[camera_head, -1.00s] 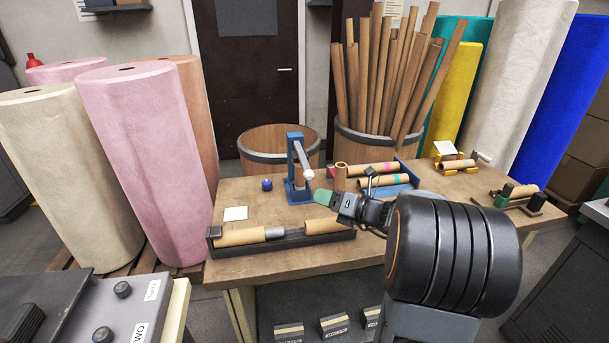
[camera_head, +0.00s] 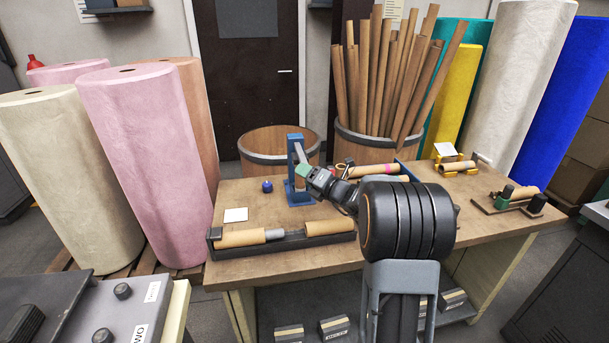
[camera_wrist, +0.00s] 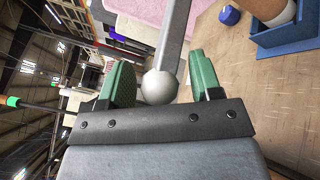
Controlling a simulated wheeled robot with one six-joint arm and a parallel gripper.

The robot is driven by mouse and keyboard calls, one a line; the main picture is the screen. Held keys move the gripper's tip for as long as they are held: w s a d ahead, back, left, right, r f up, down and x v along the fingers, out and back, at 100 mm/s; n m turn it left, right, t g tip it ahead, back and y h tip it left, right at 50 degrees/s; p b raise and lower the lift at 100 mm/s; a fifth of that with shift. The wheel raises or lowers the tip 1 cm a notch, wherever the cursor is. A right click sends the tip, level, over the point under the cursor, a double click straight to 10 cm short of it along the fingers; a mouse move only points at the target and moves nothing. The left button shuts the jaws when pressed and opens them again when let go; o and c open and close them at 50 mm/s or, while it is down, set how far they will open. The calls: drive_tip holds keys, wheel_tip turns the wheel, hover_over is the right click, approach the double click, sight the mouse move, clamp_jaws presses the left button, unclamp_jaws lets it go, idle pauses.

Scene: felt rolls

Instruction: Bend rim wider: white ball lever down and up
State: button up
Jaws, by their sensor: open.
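The blue lever press (camera_head: 293,146) stands upright near the back left of the bench. Its grey lever arm (camera_head: 300,154) slopes down from the post top toward my gripper (camera_head: 304,171). In the wrist view the lever arm (camera_wrist: 174,38) ends in a white ball (camera_wrist: 160,88). The ball lies between the green fingers of my gripper (camera_wrist: 160,68), which are open with a gap on both sides. In the head view the ball is hidden behind my gripper. The blue press base (camera_wrist: 287,38) shows at the wrist view's upper right, with a cardboard tube (camera_wrist: 274,10) at it.
A dark trough (camera_head: 330,240) with cardboard tubes lies along the bench front. A white card (camera_head: 236,215) and a small blue object (camera_head: 267,186) lie left of the press. More tubes (camera_head: 372,171) lie to the right. Bare bench (camera_head: 262,212) shows in front of the press.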

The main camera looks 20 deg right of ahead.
drive_tip(key=shift+w+a, duration=0.25)
drive_tip(key=shift+w, duration=0.3)
